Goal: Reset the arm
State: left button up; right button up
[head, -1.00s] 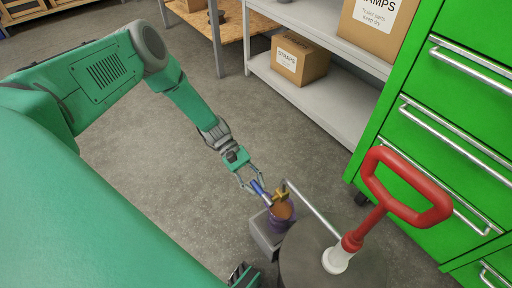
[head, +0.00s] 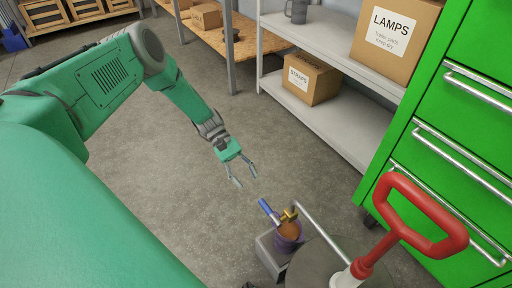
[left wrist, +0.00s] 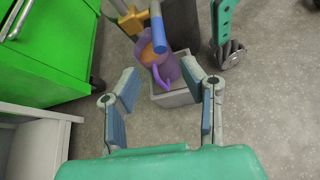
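My left gripper (head: 242,172) is open and empty, in the air up and left of a purple cup-like container (head: 288,231) in the head view. The container has an orange inside, and a blue rod (head: 268,211) and a brass-coloured piece (head: 288,215) show at its top. In the left wrist view the open fingers (left wrist: 163,108) are apart, with the purple container (left wrist: 168,70) beyond them and the blue rod (left wrist: 157,30) upright above it. The container stands on or against a grey block (head: 268,253). My right gripper does not show in either view.
A green drawer cabinet (head: 450,130) stands at right. Grey shelves (head: 335,120) hold boxes labelled LAMPS (head: 395,40) and STRAPS (head: 312,80). The floor at left is open.

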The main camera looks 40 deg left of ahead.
pick_arm(q)
jog(key=shift+v, duration=1.15)
